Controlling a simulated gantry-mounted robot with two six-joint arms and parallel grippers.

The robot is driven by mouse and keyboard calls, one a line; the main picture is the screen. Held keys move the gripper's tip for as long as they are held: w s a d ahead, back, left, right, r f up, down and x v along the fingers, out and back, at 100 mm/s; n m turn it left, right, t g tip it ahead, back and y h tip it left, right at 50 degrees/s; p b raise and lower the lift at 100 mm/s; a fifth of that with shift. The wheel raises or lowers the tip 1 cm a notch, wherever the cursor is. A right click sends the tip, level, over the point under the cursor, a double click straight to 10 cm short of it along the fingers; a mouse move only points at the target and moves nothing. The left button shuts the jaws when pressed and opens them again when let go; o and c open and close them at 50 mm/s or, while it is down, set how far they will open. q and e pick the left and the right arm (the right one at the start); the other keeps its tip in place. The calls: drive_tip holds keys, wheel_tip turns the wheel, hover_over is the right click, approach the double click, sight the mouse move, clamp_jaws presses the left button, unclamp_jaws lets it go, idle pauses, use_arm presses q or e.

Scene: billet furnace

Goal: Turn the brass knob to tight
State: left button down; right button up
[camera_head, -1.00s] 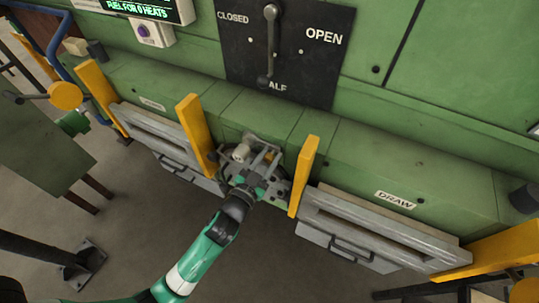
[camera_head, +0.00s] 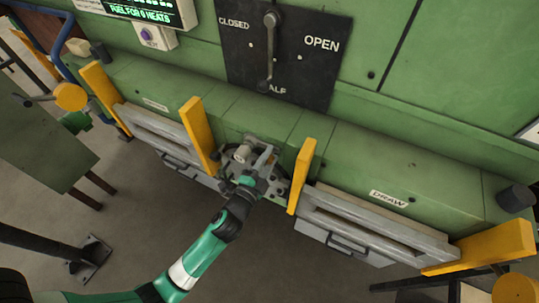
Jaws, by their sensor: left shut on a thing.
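My left gripper (camera_head: 258,160) reaches in from the lower left to the front of the green furnace, between two upright yellow posts. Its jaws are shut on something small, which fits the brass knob. The gripper's own fingers and body hide the knob almost entirely, so its turn and any tight mark cannot be read. A pale cylindrical part (camera_head: 242,152) shows just left of the jaws. My right gripper is not in view.
Yellow posts stand close on the left (camera_head: 199,137) and right (camera_head: 302,176) of my gripper. Drawers with handles flank them, one by the DRAW label (camera_head: 388,199). A black CLOSED/OPEN lever plate (camera_head: 312,75) is above. The floor in front is mostly clear.

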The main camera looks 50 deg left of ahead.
use_arm(q)
drive_tip(key=m+p, duration=0.1)
drive_tip(key=m, duration=0.4)
drive_tip(key=shift+m, duration=0.4)
idle(0.4)
drive_tip(key=c, duration=0.5)
unclamp_jaws()
drive_tip(key=b+v, duration=0.1)
drive_tip(key=v, duration=1)
drive_tip(key=shift+s+d+r+b, duration=0.1)
drive_tip(key=shift+s+d+b, duration=0.05)
drive_tip(key=shift+s+b, duration=0.15)
